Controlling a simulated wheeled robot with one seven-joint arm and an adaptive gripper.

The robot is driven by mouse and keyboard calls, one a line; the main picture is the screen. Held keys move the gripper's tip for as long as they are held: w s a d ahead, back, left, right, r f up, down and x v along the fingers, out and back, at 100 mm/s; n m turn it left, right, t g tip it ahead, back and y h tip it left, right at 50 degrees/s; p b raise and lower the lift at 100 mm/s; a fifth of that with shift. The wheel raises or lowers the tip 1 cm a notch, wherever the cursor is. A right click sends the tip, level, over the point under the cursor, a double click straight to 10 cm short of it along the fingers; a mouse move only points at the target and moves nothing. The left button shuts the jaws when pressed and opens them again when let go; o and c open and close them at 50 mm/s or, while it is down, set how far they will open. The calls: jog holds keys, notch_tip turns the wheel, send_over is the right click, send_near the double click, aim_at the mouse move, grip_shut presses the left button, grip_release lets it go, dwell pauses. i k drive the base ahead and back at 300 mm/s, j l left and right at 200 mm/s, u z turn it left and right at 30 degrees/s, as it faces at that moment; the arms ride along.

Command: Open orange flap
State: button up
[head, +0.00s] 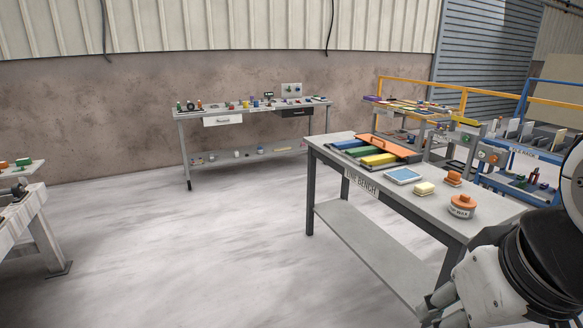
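The orange flap (388,147) is a flat panel at the far end of the near workbench (440,205), behind a row of blue, green and yellow pieces (362,152). It looks slanted, with a small dark part on its upper side. I cannot tell how far open it stands. My arm comes in from the right edge, and what seems to be my gripper (435,308) is at the bottom edge, in front of the bench and well away from the flap. Its fingers are partly cut off and unclear.
Another bench (255,112) is by the wall.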

aim_at(396, 151)
jog(key=i, duration=2)
jog(key=i+z, duration=0.15)
jog(key=i, duration=0.3)
jog(key=i+j+z, duration=0.1)
jog(key=i, duration=0.35)
jog(key=i+j+z, duration=0.15)
jog(key=i, duration=0.25)
jog(key=i+j+z, duration=0.1)
jog(key=i, duration=0.35)
jog(key=i+j+z, duration=0.25)
jog(key=i, duration=0.1)
